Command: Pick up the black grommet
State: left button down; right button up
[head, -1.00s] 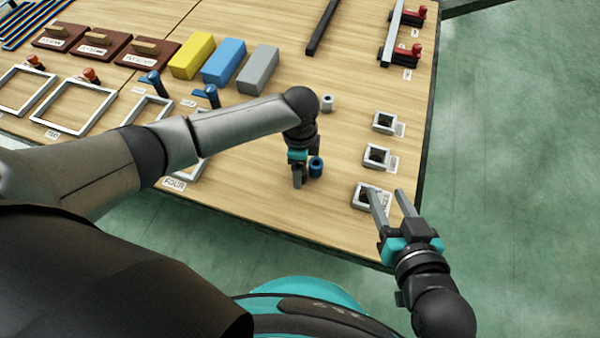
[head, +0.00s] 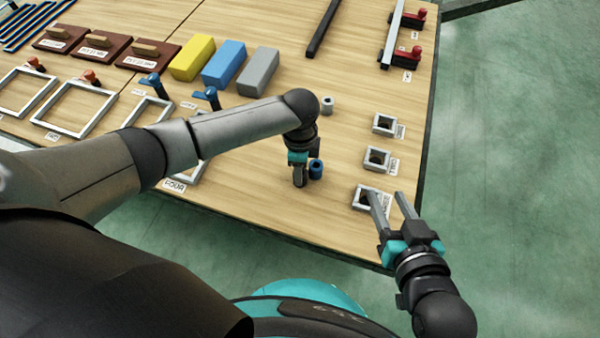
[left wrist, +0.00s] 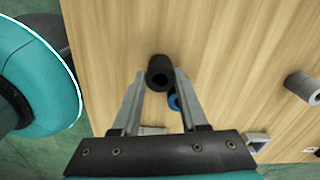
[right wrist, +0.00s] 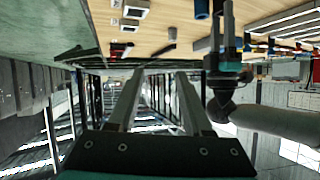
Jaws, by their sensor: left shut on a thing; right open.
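The black grommet (left wrist: 160,72) is a short dark hollow cylinder between the fingertips of my left gripper (left wrist: 160,80) in the left wrist view. Both fingers touch its sides. In the head view my left gripper (head: 299,180) points down at the tabletop beside a blue grommet (head: 316,168); the black grommet is hard to make out there. The blue grommet also shows in the left wrist view (left wrist: 173,102), partly behind the right finger. My right gripper (head: 392,205) is open and empty near the table's front right edge, over the nearest small square frame (head: 361,200).
A grey grommet (head: 327,104) stands behind the left gripper. More small square frames (head: 377,158) (head: 384,124) line the right side. Yellow (head: 193,57), blue (head: 224,63) and grey (head: 258,71) blocks lie at the back. Wood in front of the left gripper is clear.

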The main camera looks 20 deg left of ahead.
pick_arm(q)
jog(key=shift+r, duration=0.15)
jog(key=shift+r+p, duration=0.5)
jog(key=shift+r, duration=0.15)
jog(key=shift+r+p, duration=0.4)
jog(key=shift+r, duration=0.2)
jog(key=shift+r+p, duration=0.35)
jog(key=shift+r, duration=0.3)
jog(key=shift+r+p, duration=0.4)
jog(key=shift+r, duration=0.25)
pick_arm(e)
jog(key=s+d+f+g+h+p, duration=0.2)
jog(key=s+d+g+h+p, duration=0.15)
jog(key=s+d+g, duration=0.35)
pick_arm(q)
notch_tip(320, 180, up, 15)
jog(key=p, duration=0.4)
jog(key=shift+f, duration=0.2)
pick_arm(e)
notch_tip(320, 180, down, 12)
jog(key=s+d+g, duration=0.2)
jog(key=shift+s+h, duration=0.3)
jog(key=shift+h, duration=0.05)
